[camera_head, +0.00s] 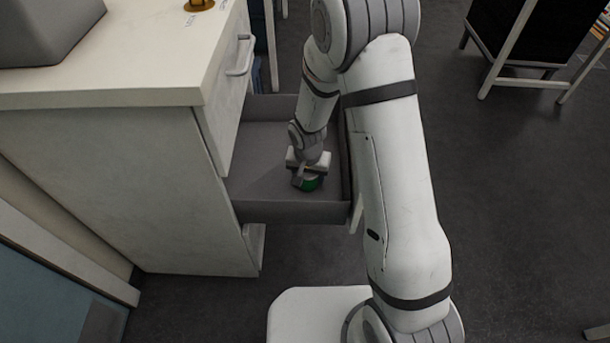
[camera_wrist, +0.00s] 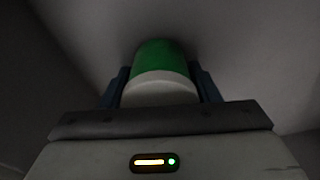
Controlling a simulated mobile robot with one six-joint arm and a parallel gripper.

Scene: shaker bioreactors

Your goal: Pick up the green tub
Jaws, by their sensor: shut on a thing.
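The green tub (camera_wrist: 160,59) has a green body and a whitish end facing the gripper. In the wrist view it sits between the two dark fingers of my gripper (camera_wrist: 163,84), which are shut on its sides. In the head view the tub (camera_head: 312,184) is inside the open drawer, with my gripper (camera_head: 307,178) over it and hiding most of it. I cannot tell whether the tub touches the drawer floor.
The open grey drawer (camera_head: 265,211) has walls close around my arm. The cabinet (camera_head: 120,185) stands to its left, with a handled drawer front (camera_head: 241,55) above. A grey box (camera_head: 45,30) is on the worktop.

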